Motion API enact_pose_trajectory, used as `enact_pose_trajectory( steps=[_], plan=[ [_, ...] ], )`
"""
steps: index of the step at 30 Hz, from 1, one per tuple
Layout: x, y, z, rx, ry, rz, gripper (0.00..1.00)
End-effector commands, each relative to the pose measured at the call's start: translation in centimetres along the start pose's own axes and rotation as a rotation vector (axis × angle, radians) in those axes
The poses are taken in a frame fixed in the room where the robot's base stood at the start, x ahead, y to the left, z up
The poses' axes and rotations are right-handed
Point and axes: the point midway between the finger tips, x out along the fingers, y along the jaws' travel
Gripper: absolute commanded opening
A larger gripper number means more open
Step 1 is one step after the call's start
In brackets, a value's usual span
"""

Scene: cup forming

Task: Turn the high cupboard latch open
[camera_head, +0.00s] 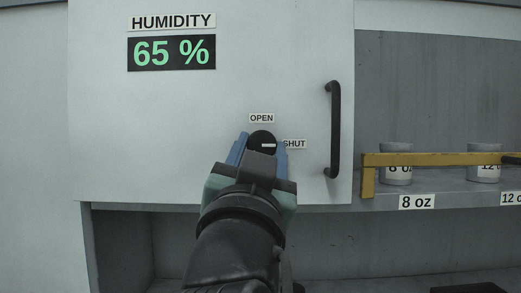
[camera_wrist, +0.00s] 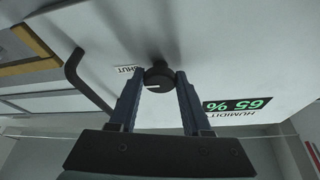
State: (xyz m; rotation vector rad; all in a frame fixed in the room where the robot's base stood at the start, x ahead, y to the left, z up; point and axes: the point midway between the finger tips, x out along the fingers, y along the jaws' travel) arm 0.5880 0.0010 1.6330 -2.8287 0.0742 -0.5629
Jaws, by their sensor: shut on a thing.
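The cupboard latch is a round black knob (camera_head: 262,138) on the white cupboard door (camera_head: 110,120). Its white pointer line points right, to the SHUT label (camera_head: 294,144). The OPEN label (camera_head: 261,118) is just above the knob. My gripper (camera_head: 262,147) reaches up from below, with its blue fingers on either side of the knob. In the wrist view, the knob (camera_wrist: 158,76) sits between the fingertips of my gripper (camera_wrist: 157,80), which is shut on it. The lower part of the knob is hidden in the head view.
A black bar handle (camera_head: 334,130) stands on the door to the right of the knob. A yellow rail (camera_head: 430,159) crosses in front of cups (camera_head: 396,172) on the shelf at right. A humidity display (camera_head: 171,52) reads 65 %. The door left of the knob is clear.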

Motion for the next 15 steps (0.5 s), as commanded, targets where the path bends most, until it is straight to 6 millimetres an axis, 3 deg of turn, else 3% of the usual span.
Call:
enact_pose_trajectory(
  steps=[15],
  plan=[
    [-0.02, 0.14, 0.04, -0.081, 0.000, -0.034, 0.00]
  ],
)
